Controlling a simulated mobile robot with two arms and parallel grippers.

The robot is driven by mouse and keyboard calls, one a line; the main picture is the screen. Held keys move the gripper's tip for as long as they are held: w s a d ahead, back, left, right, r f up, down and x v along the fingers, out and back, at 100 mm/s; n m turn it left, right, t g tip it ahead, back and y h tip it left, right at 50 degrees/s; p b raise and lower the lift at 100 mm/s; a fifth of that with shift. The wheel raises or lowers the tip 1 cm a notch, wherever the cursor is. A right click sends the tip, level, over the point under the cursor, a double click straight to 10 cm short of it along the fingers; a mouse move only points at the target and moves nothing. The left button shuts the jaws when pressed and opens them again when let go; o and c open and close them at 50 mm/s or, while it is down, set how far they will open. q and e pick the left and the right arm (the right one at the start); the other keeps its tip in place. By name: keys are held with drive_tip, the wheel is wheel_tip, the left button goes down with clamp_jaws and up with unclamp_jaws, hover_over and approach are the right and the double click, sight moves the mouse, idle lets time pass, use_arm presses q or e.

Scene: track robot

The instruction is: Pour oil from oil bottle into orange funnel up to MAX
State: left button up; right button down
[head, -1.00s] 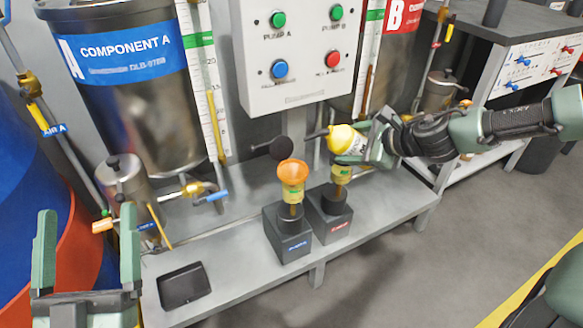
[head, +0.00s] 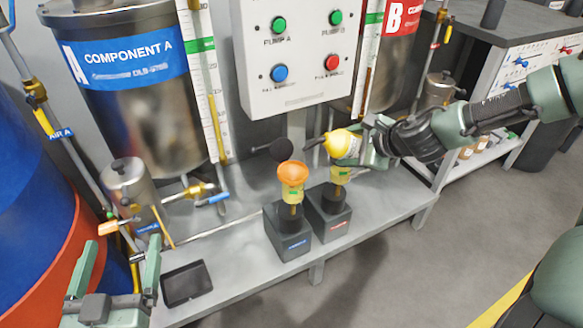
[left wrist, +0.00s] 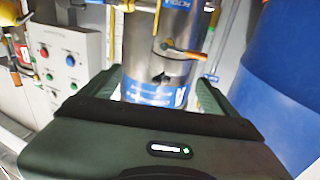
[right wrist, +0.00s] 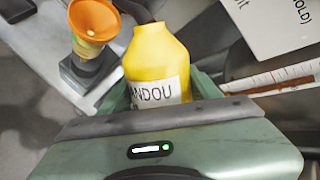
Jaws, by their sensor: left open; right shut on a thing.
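The yellow oil bottle (head: 343,143) is in my right gripper (head: 372,148), tilted with its dark spout toward the left. In the right wrist view the bottle (right wrist: 158,72) sits between the fingers, its label partly hidden. The orange funnel (head: 292,170) stands upright on a small yellowish reservoir on the left dark pump block, below and left of the spout; it also shows in the right wrist view (right wrist: 92,20). No oil stream is visible, and the MAX mark cannot be read. My left gripper (head: 112,252) is open and empty at the lower left.
A second pump block (head: 330,218) stands right beside the funnel's block. A black tray (head: 186,284) lies on the grey bench. The control box (head: 292,50) and the Component A tank (head: 125,60) stand behind. A round black knob is near the spout.

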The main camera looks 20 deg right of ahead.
use_arm(q)
drive_tip(key=shift+r, duration=0.35)
use_arm(e)
drive_tip(key=shift+f, duration=0.2)
use_arm(q)
drive_tip(key=shift+f, duration=0.1)
use_arm(e)
drive_tip(key=shift+r, duration=0.1)
